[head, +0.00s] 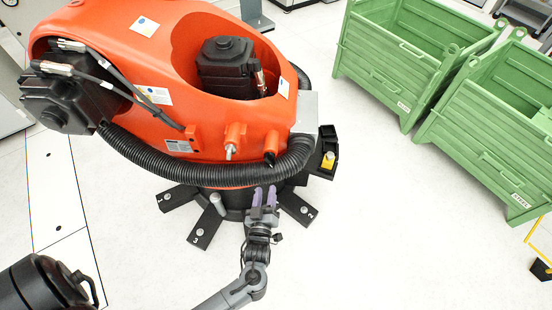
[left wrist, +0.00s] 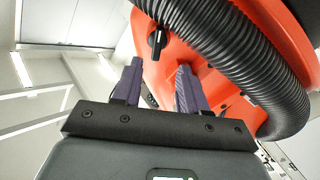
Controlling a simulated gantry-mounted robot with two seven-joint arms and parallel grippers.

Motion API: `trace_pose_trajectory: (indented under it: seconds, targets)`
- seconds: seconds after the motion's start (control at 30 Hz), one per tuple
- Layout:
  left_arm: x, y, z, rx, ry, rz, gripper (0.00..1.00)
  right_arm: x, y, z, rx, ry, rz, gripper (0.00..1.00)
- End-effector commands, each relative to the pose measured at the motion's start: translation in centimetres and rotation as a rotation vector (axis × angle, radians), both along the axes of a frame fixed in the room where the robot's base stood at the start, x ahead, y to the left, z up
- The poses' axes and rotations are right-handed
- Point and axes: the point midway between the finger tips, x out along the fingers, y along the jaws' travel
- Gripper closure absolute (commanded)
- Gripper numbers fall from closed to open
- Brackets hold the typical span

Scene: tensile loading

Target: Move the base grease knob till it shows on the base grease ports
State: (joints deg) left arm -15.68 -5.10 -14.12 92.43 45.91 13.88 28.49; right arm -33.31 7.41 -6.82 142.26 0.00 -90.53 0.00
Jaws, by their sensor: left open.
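The orange robot base (head: 110,32) has two orange ports low on its front. The left port (head: 235,135) has a bare silver tip. The right port (head: 271,143) carries a black knob (head: 270,158), which I take for the base grease knob. The knob also shows in the left wrist view (left wrist: 157,42), ahead of the fingers against orange. My left gripper (head: 264,192), with purple fingers, is open and empty. It appears below the knob in the head view, apart from it. My right gripper is not in view.
A thick black corrugated hose (head: 190,174) curves around the base near the ports, close to my left gripper. Black feet (head: 207,228) with bolts spread on the floor below. Green crates (head: 400,75) stand at the right. The pale floor at front right is clear.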

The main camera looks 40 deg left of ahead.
Motion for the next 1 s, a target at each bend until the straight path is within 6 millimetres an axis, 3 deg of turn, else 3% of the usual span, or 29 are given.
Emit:
trace_pose_trajectory:
  seconds: [0.1,0.7,1.0]
  targets:
    - [0.9,0.3,0.7,0.0,-0.009,0.0,0.57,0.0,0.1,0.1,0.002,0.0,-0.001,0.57]
    - [8.1,4.9,0.6,0.001,-0.011,-0.002,0.57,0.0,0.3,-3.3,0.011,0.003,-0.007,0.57]
    - [9.5,5.7,0.7,-0.002,-0.009,-0.001,0.57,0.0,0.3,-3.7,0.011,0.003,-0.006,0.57]
